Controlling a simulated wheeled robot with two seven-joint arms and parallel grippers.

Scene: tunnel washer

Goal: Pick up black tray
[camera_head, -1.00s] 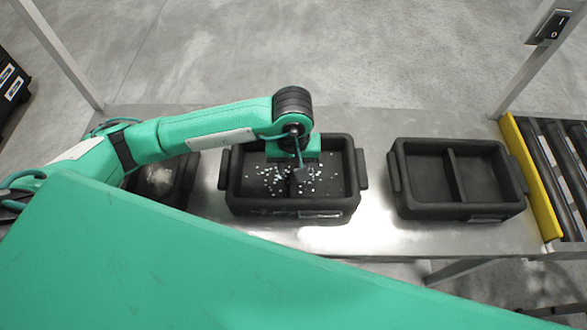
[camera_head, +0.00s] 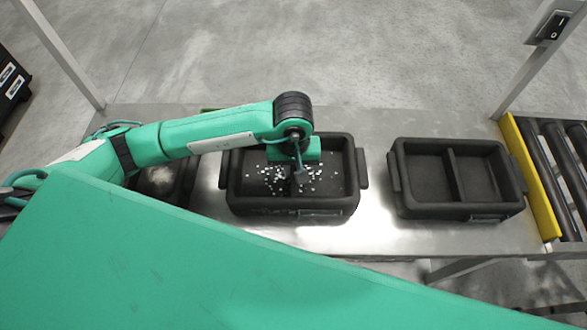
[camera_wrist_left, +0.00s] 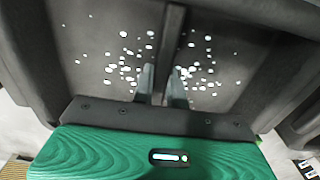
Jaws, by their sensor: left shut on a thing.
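The middle black tray (camera_head: 243,205) sits on the metal table, with small white pellets scattered on both sides of its central divider. My left gripper (camera_head: 298,174) reaches down into this tray from above. In the left wrist view, the two fingers (camera_wrist_left: 162,88) straddle the tray's divider (camera_wrist_left: 170,40) and are shut on it. Pellets lie left and right of the fingers. I cannot see the tray lifted off the table. A second black tray (camera_head: 483,211), empty and with a divider, stands to the right. My right gripper is not in view.
A third dark tray (camera_head: 183,190) with pale contents stands at the left, partly hidden by my left arm. A yellow-edged roller conveyor (camera_head: 535,180) adjoins the table's right end. Metal posts rise at both back corners. Bare table (camera_head: 375,225) separates the middle and right trays.

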